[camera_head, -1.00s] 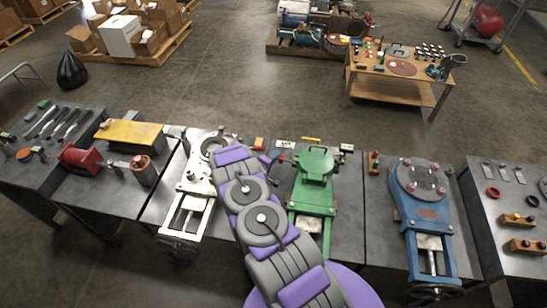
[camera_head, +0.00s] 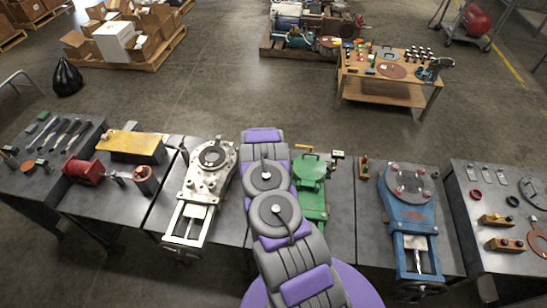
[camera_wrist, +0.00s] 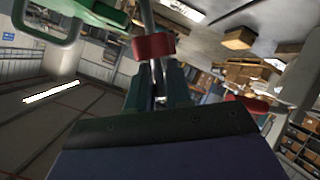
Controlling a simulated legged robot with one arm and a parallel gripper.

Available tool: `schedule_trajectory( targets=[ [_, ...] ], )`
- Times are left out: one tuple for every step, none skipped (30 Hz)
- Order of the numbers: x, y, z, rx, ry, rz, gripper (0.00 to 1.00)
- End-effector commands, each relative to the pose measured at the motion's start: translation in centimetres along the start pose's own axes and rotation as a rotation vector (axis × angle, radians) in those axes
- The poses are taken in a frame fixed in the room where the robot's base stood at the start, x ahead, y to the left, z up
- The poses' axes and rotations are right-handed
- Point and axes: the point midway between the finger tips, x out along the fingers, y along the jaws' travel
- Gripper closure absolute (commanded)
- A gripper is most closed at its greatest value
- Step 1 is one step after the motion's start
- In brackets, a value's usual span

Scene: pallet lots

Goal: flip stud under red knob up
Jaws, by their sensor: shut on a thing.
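In the wrist view, a red knob (camera_wrist: 153,46) sits across a bright metal rod just beyond my gripper (camera_wrist: 158,84). My gripper's fingers are close together around the thin metal stud (camera_wrist: 157,68) at the red knob. A green machine part (camera_wrist: 92,14) shows at the upper left of that view. In the head view, the green machine (camera_head: 311,172) stands on the bench, its left side partly hidden by my purple and grey arm. My gripper and the red knob cannot be made out in the head view.
A white slide fixture (camera_head: 203,185) stands left of my arm and a blue one (camera_head: 408,205) to the right. A red vise (camera_head: 84,172) and a yellow block (camera_head: 130,147) are farther left. A wooden table (camera_head: 392,88) stands across open floor.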

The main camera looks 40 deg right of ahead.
Motion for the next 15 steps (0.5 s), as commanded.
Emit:
schedule_trajectory(
  targets=[
    [-0.1,0.9,0.4,0.042,-0.001,-0.014,1.0],
    [-0.1,1.1,0.4,0.067,0.005,-0.025,1.0],
    [-0.1,1.5,0.5,0.101,0.013,-0.04,1.0],
    [-0.2,1.7,0.6,0.126,0.018,-0.051,1.0],
    [-0.2,1.9,0.7,0.15,0.023,-0.062,1.0],
    [-0.2,2.2,0.8,0.182,0.03,-0.077,1.0],
    [-0.2,2.4,0.9,0.206,0.034,-0.088,1.0],
    [-0.3,2.6,1.0,0.228,0.038,-0.1,1.0],
    [-0.3,2.8,1.1,0.257,0.044,-0.113,1.0],
    [-0.3,3.0,1.2,0.277,0.048,-0.124,1.0],
    [-0.3,3.1,1.3,0.298,0.052,-0.133,1.0],
    [-0.3,3.4,1.4,0.323,0.057,-0.146,1.0],
    [-0.3,3.5,1.5,0.342,0.061,-0.154,1.0],
    [-0.3,3.6,1.6,0.359,0.065,-0.162,1.0],
    [-0.3,3.8,1.6,0.38,0.07,-0.173,1.0]
  ],
)
